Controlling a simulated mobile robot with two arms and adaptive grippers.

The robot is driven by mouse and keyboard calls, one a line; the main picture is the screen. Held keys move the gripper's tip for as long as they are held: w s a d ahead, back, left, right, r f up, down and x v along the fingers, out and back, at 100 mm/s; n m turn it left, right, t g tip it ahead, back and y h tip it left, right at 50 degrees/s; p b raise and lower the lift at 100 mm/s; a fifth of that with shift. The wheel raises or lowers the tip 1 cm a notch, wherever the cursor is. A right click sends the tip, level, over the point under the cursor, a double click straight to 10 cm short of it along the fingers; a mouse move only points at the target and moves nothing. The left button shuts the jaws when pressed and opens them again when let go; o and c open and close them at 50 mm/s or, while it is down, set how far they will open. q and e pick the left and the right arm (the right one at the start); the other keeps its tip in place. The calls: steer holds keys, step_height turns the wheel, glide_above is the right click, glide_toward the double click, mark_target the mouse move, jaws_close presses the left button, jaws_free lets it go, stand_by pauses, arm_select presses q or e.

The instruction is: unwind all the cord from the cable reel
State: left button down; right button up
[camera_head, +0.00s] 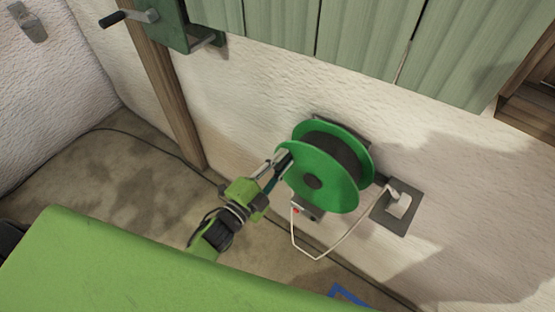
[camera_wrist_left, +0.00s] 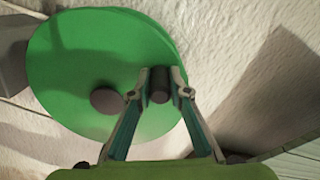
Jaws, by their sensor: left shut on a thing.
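The green cable reel (camera_head: 318,175) is mounted on the white wall, with dark cord (camera_head: 335,150) wound between its two flanges. How much cord is left on it is hard to tell. My left gripper (camera_head: 284,160) reaches the left edge of the front flange. In the left wrist view, my left gripper (camera_wrist_left: 160,88) is shut on the dark crank knob (camera_wrist_left: 159,85), which stands out from the green flange (camera_wrist_left: 85,60) off its round hub (camera_wrist_left: 106,99). The knob is hidden by the fingers in the head view. My right gripper is not in view.
A white cable (camera_head: 318,258) loops from below the reel to a wall socket (camera_head: 398,207) on its right. A thin dark line, perhaps cord, runs along the floor (camera_head: 60,170) by the wall. Green boards (camera_head: 345,30) and a wooden post (camera_head: 167,85) are above and left.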

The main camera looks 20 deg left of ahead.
arm_select(q)
steer(key=d+r+m, duration=0.1)
steer(key=r+m, duration=0.1)
steer(key=shift+s+d+m+p, duration=0.35)
steer(key=shift+d+m+p, duration=0.05)
steer(key=shift+s+d+r+m, duration=0.2)
steer(key=shift+d+r+m, duration=0.35)
steer(key=shift+m, duration=0.35)
steer(key=shift+s+d+r+m+b, duration=0.15)
steer(key=shift+s+d+m, duration=0.1)
steer(key=shift+d+m, duration=0.45)
steer(key=shift+s+d+r+m+b, duration=0.1)
steer(key=shift+s+d+r+m, duration=0.1)
steer(key=shift+d+m, duration=0.45)
steer(key=shift+s+d+r+m+b, duration=0.2)
steer(key=shift+d+m, duration=0.3)
steer(key=shift+m, duration=0.35)
steer(key=c, duration=1.9)
jaws_free()
steer(key=shift+s, duration=0.15)
glide_toward(313, 157)
steer(key=v, duration=0.5)
steer(key=shift+s+a, duration=0.1)
steer(key=shift+s, duration=0.2)
